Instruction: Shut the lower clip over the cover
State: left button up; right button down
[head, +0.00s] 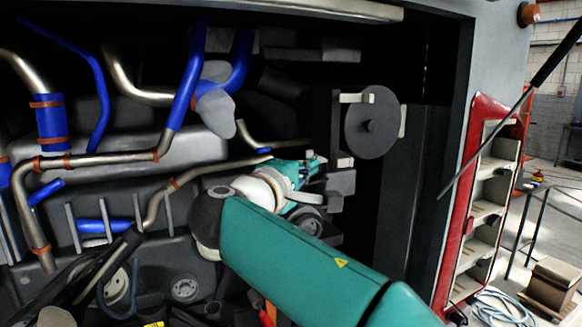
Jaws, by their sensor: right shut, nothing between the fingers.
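The cover (377,140) is a round dark grey disc with a central knob, set upright on a dark housing. A pale clip (355,98) lies across its upper left edge. Another pale clip (403,121) stands at its right edge. The lower pale clip (345,160) shows at the cover's lower left; I cannot tell whether it lies over the rim. My right gripper (318,163) is shut and empty, just left of the lower clip. I cannot tell whether they touch. My teal right forearm comes from the lower right and hides what lies behind it. My left gripper is not in view.
Metal pipes with blue hoses (185,85) and brown clamps fill the left of the engine bay. A dark post (408,180) bounds it on the right. Beyond are a red-framed opening with steps (480,215), a slanting black strut (515,105) and a coiled hose (500,308).

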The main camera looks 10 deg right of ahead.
aim_at(338, 159)
jog(key=d, duration=0.3)
jog(key=shift+d, duration=0.25)
